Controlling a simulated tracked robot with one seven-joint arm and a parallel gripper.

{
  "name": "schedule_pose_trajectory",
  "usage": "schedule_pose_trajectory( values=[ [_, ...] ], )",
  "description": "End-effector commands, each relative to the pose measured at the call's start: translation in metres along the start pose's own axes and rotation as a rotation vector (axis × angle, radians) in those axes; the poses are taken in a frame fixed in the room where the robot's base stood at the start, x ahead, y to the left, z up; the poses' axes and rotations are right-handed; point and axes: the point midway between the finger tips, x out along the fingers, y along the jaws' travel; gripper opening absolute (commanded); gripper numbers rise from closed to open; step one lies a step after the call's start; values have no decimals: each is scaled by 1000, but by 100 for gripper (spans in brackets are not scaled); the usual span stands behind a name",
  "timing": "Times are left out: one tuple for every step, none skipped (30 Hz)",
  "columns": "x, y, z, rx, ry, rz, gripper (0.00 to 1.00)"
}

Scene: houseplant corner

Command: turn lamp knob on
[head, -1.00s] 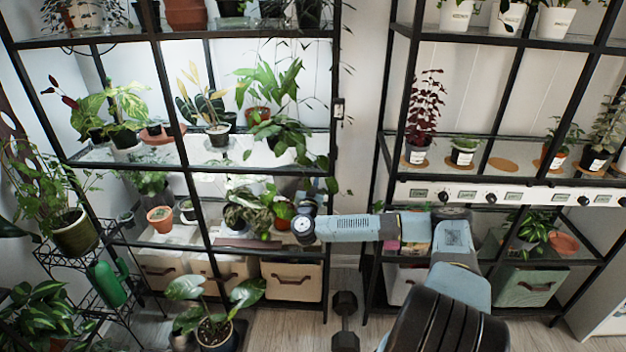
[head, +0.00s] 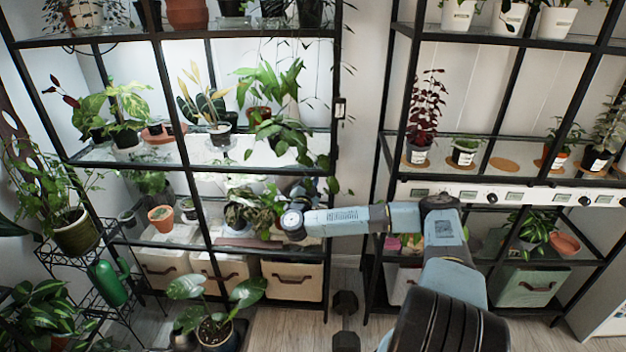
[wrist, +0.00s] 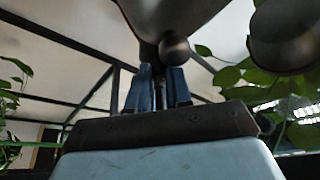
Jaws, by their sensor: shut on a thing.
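In the wrist view, my gripper (wrist: 164,76) has its two blue fingers close together, pointing up at the underside of a dark lamp (wrist: 155,12). A dark rounded lamp knob (wrist: 175,47) shows right at the fingertips, below the lamp body. The fingers are shut on it, though the contact itself is partly hidden. In the head view, my arm reaches left to the lower middle shelf of the left rack. The fingers and the lamp are too small and dark there to make out clearly.
In the wrist view, a second dark rounded shape (wrist: 290,35) is at the upper right, with green leaves (wrist: 235,75) close by. In the head view, potted plants (head: 255,208) crowd the shelf near my wrist. A black rack post (head: 328,230) stands beside my forearm. Fabric bins (head: 292,279) sit below.

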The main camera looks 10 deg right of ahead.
Motion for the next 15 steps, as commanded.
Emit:
schedule_pose_trajectory(
  values=[
    [0, -2, 0, 42, 2, 16, 0],
    [0, -2, -1, 68, 4, 26, 0],
    [0, -2, -1, 104, 5, 41, 0],
    [0, -2, -1, 130, 5, 52, 0],
    [1, -2, -1, 157, 7, 63, 0],
    [1, -2, -1, 192, 8, 78, 0],
    [1, -3, -1, 219, 8, 88, 0],
    [1, -3, -1, 245, 9, 99, 0],
    [1, -4, -1, 281, 10, 114, 0],
    [1, -4, -1, 307, 11, 124, 0],
    [1, -4, -1, 333, 11, 136, 0],
    [1, -4, -1, 368, 13, 149, 0],
    [1, -4, -2, 394, 13, 161, 0],
    [1, -4, -2, 420, 15, 172, 0],
    [1, -4, -2, 455, 16, 186, 0]
  ],
)
